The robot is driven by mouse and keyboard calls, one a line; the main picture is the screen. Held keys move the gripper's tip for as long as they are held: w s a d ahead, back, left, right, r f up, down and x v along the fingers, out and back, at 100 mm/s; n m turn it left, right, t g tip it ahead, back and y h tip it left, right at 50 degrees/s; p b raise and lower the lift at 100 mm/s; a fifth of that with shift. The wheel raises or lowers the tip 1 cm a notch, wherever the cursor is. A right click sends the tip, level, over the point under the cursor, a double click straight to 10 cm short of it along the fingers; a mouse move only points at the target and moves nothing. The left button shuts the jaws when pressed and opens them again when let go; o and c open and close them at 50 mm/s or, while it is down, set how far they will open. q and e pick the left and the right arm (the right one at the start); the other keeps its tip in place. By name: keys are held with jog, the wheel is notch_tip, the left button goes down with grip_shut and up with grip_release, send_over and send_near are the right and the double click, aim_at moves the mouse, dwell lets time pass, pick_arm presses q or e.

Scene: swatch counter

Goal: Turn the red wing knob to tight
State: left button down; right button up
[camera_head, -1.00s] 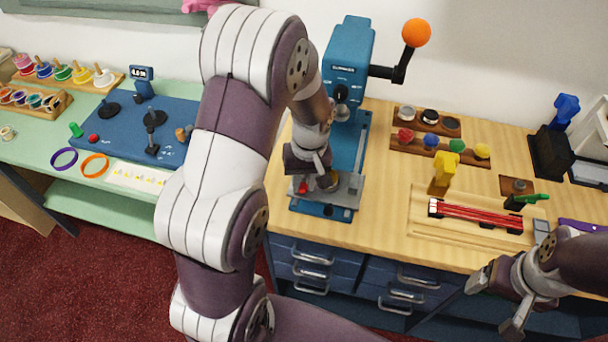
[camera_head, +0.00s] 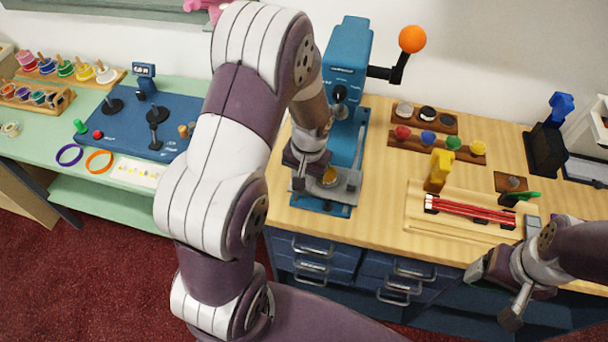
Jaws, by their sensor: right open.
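The blue press (camera_head: 349,65) stands on the wooden counter, with a grey plate (camera_head: 349,186) on its base. No red wing knob shows clearly now; the left front of the plate, where a small red part showed earlier, is covered by my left gripper. My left gripper (camera_head: 299,182) points down over that spot, close to the plate. Its fingers are dark and partly hidden, so their opening and any contact cannot be told. A yellowish round piece (camera_head: 329,178) sits beside it on the plate. My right gripper (camera_head: 497,291) is open and empty at the counter's front edge.
The press's crank has an orange ball (camera_head: 412,39). Right of the press are a rack of coloured knobs (camera_head: 428,138), a yellow clamp (camera_head: 440,168) and red rods (camera_head: 470,209). A green table (camera_head: 90,180) with a blue board stands left. My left arm hides the gap between.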

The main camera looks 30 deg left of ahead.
dwell(0.3)
pick_arm(q)
jog(key=c, duration=1.2)
grip_release()
jog(key=shift+a, duration=0.1)
jog(key=r, duration=0.8)
jog(key=d+r, duration=0.1)
jog(key=r, duration=0.3)
jog(key=shift+r, duration=0.25)
jog(key=shift+o, duration=1.3)
jog(key=shift+a, duration=0.1)
jog(key=f+n, duration=0.1)
jog(key=f, duration=0.3)
jog(key=f+n, duration=0.2)
jog(key=f, duration=0.2)
jog(key=s+f+n+h, duration=0.1)
jog(key=f+n, duration=0.1)
jog(key=f, duration=0.2)
jog(key=shift+a+f, duration=0.2)
jog(key=shift+f, duration=0.1)
